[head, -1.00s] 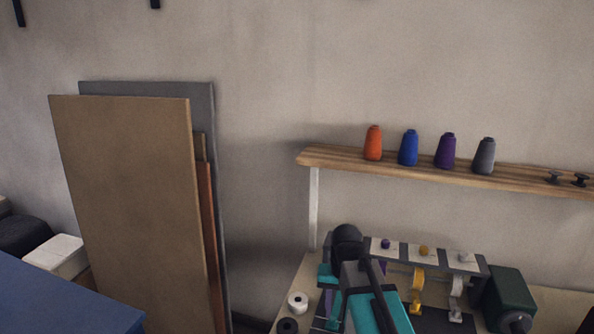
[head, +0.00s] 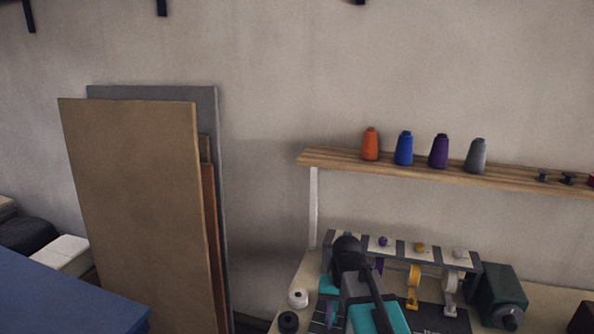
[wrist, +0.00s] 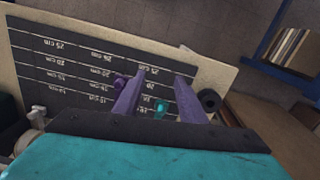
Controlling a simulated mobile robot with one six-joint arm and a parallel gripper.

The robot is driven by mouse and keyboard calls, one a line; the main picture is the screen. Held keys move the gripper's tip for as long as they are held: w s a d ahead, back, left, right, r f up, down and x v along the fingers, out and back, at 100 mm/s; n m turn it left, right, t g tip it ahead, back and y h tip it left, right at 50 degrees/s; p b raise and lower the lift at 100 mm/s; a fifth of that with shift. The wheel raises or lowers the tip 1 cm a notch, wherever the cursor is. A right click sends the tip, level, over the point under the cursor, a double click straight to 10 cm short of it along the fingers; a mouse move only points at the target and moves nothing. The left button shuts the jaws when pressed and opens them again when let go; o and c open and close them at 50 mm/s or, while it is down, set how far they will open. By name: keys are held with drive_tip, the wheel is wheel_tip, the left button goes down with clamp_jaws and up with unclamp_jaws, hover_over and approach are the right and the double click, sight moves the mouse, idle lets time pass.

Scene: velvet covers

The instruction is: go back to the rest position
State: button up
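My arm (head: 365,295), teal and black, is low at the bottom right of the head view, in front of a rack on the workbench. Its gripper end is hard to make out there. In the wrist view my gripper (wrist: 161,78) shows two purplish fingers spread apart with nothing held between them. Below them is a dark board (wrist: 75,72) marked in centimetres. A small purple piece (wrist: 119,81) and a small teal piece (wrist: 160,109) show near the fingers.
The rack (head: 400,248) has knobs and hanging yellow and white pieces. A dark green box (head: 500,290) stands to its right. White (head: 298,298) and black (head: 288,321) spools are at left. A shelf (head: 335,159) holds thread cones. Tall panels (head: 135,200) lean on the wall.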

drive_tip(key=s+d+f+g, duration=0.1)
drive_tip(key=s+f, duration=0.6)
drive_tip(key=f, duration=0.3)
drive_tip(key=s+d+f+n+g, duration=0.1)
drive_tip(key=s+d+f+g, duration=0.1)
drive_tip(key=s+f, duration=0.65)
drive_tip(key=s+d+f+g, duration=0.1)
drive_tip(key=s+f, duration=0.3)
drive_tip(key=f, duration=0.9)
drive_tip(key=s+f+n+g, duration=0.1)
drive_tip(key=s+f, duration=0.7)
drive_tip(key=s, duration=0.5)
wheel_tip(320, 180, down, 10)
drive_tip(key=b, duration=1)
drive_tip(key=shift+d+g+b, duration=0.3)
drive_tip(key=shift+d, duration=0.1)
drive_tip(key=shift+w+r, duration=0.1)
drive_tip(key=shift+r, duration=0.05)
idle(1.6)
